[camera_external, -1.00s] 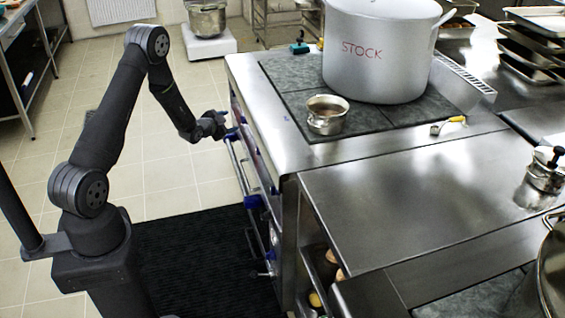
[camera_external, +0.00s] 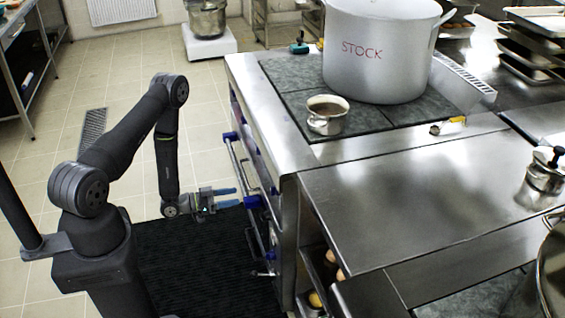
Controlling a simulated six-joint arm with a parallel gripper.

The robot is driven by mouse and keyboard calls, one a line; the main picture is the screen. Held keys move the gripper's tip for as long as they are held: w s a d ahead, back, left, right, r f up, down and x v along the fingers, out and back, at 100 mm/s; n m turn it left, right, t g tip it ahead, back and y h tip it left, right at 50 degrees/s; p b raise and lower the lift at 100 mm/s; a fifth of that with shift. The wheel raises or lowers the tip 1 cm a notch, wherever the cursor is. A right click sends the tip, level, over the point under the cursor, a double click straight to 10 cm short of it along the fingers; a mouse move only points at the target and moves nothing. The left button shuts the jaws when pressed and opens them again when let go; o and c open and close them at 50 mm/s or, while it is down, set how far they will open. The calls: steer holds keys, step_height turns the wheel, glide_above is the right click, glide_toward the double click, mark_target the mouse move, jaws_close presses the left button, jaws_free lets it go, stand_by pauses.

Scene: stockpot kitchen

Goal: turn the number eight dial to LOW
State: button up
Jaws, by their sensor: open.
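My gripper (camera_external: 232,197) is open, its two blue fingers pointing right towards the front of the stove (camera_external: 262,170). It hangs above the black floor mat, a little left of the stove's front rail, with nothing visible between the fingers. The stove front is seen at a steep angle. The number eight dial and its markings cannot be made out from here.
A rail with blue brackets (camera_external: 253,202) runs along the stove front, close to my fingertips. A large stockpot (camera_external: 378,55) and a small pot (camera_external: 327,115) stand on the cooktop. The black mat (camera_external: 205,260) and tiled floor beside the stove are clear.

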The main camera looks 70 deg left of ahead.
steer(key=w, duration=0.9)
steer(key=w+d, duration=0.1)
steer(key=w, duration=0.4)
steer(key=shift+w, duration=0.25)
steer(key=c, duration=1)
